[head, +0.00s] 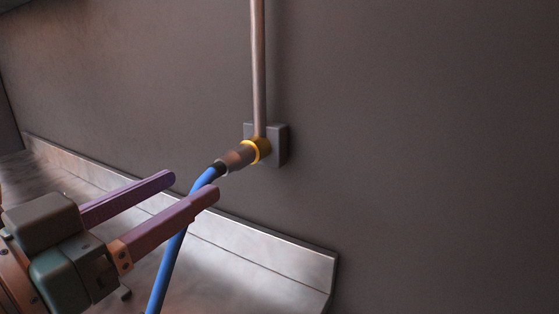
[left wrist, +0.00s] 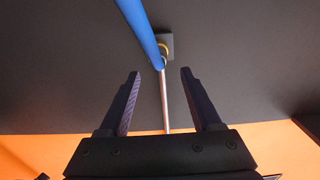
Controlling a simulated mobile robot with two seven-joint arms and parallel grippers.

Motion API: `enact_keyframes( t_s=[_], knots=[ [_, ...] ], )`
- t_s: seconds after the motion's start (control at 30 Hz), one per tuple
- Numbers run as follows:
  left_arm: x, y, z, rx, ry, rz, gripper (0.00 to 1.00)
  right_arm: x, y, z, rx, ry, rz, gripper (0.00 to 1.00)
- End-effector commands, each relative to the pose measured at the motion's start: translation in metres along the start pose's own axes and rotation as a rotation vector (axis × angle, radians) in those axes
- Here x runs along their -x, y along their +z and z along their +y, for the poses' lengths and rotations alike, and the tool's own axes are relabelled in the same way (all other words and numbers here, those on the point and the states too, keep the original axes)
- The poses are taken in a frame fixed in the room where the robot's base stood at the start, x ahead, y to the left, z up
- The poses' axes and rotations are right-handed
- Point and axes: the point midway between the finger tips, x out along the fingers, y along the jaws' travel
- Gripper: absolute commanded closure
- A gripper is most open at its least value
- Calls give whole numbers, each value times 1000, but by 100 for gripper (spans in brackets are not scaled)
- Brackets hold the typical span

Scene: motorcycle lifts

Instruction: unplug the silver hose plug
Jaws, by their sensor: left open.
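The silver hose plug (head: 237,157) sits in the brass-coloured socket ring (head: 259,149) on a grey wall block (head: 281,146). A blue hose (head: 175,250) runs from the plug down to the lower left; in the left wrist view the hose (left wrist: 138,30) crosses the top middle and hides the plug. My left gripper (head: 197,187) is open, its two fingers pointing toward the plug, a short way before it. In the left wrist view the open fingers (left wrist: 160,72) have nothing gripped between them. My right gripper is in neither view.
A metal pipe (head: 258,70) runs straight up the dark wall (head: 420,150) from the socket. A metal counter with a raised back edge (head: 285,250) lies below, along the wall. The wall right of the socket is clear.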

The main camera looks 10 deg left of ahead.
Motion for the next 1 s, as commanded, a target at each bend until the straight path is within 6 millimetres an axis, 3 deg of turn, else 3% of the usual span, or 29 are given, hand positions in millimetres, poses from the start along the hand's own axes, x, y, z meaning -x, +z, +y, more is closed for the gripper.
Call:
enact_keyframes(
  t_s=[0.23,0.53,0.7,1.0],
  knots=[
    [-9,1,0,-1,0,3,35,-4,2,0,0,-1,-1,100],
    [-50,2,0,-1,1,4,35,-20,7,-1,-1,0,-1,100],
    [-72,-1,0,0,-1,2,35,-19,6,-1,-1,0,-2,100],
    [-90,0,0,0,-1,-1,35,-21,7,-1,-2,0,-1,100]
  ],
)
